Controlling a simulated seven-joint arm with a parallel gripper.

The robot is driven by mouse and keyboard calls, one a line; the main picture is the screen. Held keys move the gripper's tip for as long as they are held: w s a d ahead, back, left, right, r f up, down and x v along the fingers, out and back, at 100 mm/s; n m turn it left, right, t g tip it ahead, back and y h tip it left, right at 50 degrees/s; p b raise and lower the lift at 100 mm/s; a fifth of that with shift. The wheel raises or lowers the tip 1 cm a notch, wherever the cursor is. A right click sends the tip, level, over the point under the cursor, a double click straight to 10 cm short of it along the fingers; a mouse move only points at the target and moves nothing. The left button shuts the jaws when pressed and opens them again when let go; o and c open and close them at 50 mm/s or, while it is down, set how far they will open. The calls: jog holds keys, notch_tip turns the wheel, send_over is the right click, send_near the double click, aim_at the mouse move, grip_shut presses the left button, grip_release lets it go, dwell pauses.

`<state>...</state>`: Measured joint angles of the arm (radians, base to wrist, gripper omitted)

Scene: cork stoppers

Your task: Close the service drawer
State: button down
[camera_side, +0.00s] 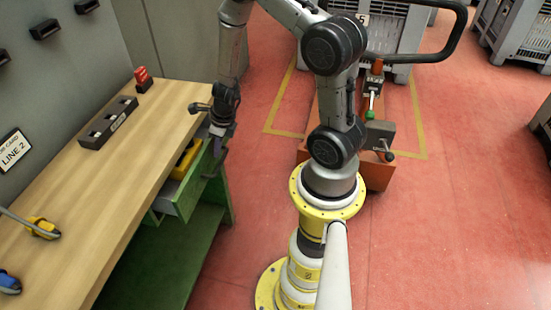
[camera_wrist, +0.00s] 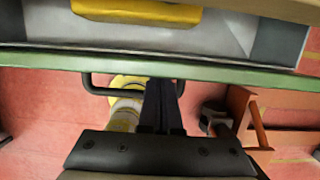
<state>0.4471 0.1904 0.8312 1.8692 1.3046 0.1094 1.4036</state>
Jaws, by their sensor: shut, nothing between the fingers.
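The service drawer (camera_side: 170,208) stands partly open under the wooden bench top in the side view. In the wrist view its grey inside (camera_wrist: 200,38) and green front edge (camera_wrist: 230,73) cross the top of the picture. Its black handle (camera_wrist: 100,91) sticks out from the front. My gripper (camera_side: 216,147) is at the drawer front. In the wrist view my gripper's dark fingers (camera_wrist: 163,88) are shut together, with nothing between them. They overlap the handle and reach the front edge in the picture; I cannot tell whether they touch either.
A yellow item (camera_side: 186,160) lies in the drawer, also visible in the wrist view (camera_wrist: 138,10). On the bench top (camera_side: 110,195) are a dark block with sockets (camera_side: 108,124) and a red-topped item (camera_side: 142,80). An orange stand (camera_side: 380,172) stands on the open red floor.

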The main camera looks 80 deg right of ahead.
jog(key=shift+w, duration=1.05)
jog(key=shift+r, duration=0.1)
